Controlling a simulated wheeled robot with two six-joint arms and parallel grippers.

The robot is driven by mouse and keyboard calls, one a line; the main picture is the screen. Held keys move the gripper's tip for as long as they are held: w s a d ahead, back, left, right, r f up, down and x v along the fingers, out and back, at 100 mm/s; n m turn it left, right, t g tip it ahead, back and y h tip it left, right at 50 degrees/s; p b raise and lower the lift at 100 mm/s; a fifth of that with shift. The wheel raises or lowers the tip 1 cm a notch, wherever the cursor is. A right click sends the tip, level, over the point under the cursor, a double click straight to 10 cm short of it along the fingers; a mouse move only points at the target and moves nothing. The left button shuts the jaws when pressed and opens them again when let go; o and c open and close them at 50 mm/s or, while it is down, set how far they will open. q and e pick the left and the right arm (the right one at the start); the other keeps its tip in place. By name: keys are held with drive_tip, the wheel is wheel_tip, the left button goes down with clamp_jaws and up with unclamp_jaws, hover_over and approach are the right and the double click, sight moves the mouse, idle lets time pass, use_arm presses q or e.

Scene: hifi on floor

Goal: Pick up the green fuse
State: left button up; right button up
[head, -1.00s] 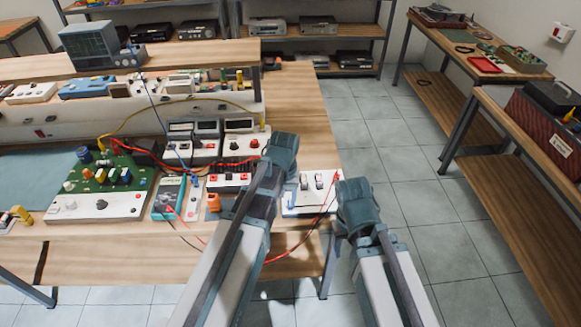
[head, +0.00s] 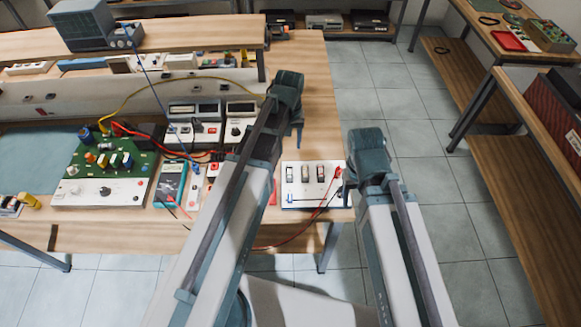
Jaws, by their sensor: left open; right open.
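I cannot pick out a green fuse in the head view; it is too small to tell or hidden. A white board (head: 300,199) with three upright small parts sits at the bench's right front corner, and none of its parts looks clearly green. My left gripper (head: 287,90) is open and appears over the right part of the bench, above and left of that board in the picture. My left arm covers some bench items. My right gripper (head: 368,150) is open, just right of the board in the picture, in front of the floor. Nothing shows in either gripper.
A green circuit board (head: 128,171) stands on the wooden bench (head: 115,238) at left, beside a teal meter (head: 169,186). Red and black leads run between devices and hang over the front edge. A raised shelf (head: 180,46) runs behind. Tiled floor is clear at right.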

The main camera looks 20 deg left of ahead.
use_arm(q)
drive_tip(key=b, duration=0.9)
hover_over(289, 171)
drive_tip(key=shift+w+f, duration=0.15)
drive_tip(key=shift+f, duration=4.2)
wheel_tip(289, 171, down, 5)
drive_tip(key=b, duration=0.5)
drive_tip(key=shift+f, duration=0.15)
clamp_jaws()
